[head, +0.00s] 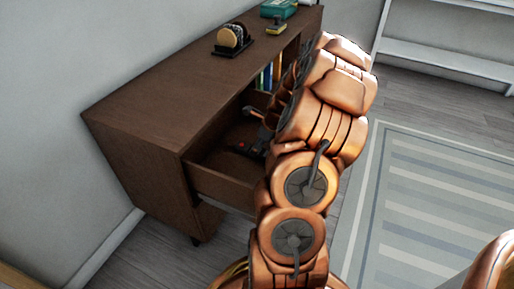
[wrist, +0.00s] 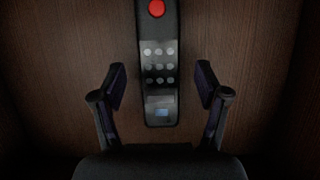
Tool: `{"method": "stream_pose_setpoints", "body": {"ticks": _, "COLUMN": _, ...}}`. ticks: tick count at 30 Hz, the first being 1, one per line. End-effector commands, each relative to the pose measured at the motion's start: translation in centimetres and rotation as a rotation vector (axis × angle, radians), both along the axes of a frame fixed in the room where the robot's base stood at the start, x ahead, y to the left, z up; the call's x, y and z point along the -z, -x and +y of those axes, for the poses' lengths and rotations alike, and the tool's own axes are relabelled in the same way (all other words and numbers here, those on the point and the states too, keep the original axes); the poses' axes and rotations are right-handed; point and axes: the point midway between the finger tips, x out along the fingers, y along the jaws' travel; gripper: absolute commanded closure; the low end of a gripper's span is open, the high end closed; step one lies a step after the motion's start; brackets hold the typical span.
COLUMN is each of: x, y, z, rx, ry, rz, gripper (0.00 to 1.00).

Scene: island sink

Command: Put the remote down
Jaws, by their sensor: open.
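The remote is black with a red button and grey keys; in the wrist view the remote (wrist: 159,80) lies on a dark brown wooden surface. In the head view a dark object with a red spot, which looks like the remote (head: 243,148), lies inside the open drawer (head: 222,186) of the brown cabinet. My gripper (wrist: 160,80) is open, with one finger on each side of the remote and a gap on both sides. My arm hides the right part of the drawer in the head view. The height of the fingers above the surface is hard to tell.
The cabinet top (head: 170,98) holds a round-item holder (head: 232,40), a small yellow-and-black item (head: 275,26) and a teal box (head: 277,8). Books (head: 267,77) stand on a shelf behind the drawer. A striped rug (head: 425,205) and a white shelf unit (head: 450,55) are to the right.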

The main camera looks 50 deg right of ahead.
Motion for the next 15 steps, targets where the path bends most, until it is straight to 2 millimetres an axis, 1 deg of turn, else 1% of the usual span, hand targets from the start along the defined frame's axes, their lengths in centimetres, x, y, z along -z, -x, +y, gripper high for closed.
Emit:
{"method": "stream_pose_setpoints", "body": {"ticks": 1, "x": -1.4, "y": 0.3, "z": -0.2, "rx": 0.002, "ry": 0.003, "rz": -0.002, "gripper": 0.26}}
{"method": "stream_pose_setpoints", "body": {"ticks": 6, "x": -4.6, "y": 1.6, "z": -0.5, "rx": 0.001, "ry": 0.003, "rz": -0.001, "gripper": 0.26}}
{"method": "stream_pose_setpoints", "body": {"ticks": 12, "x": -7.7, "y": 2.9, "z": -1.0, "rx": 0.001, "ry": 0.003, "rz": -0.001, "gripper": 0.26}}
{"method": "stream_pose_setpoints", "body": {"ticks": 15, "x": -8.7, "y": 3.4, "z": -1.1, "rx": 0.001, "ry": 0.002, "rz": -0.001, "gripper": 0.26}}
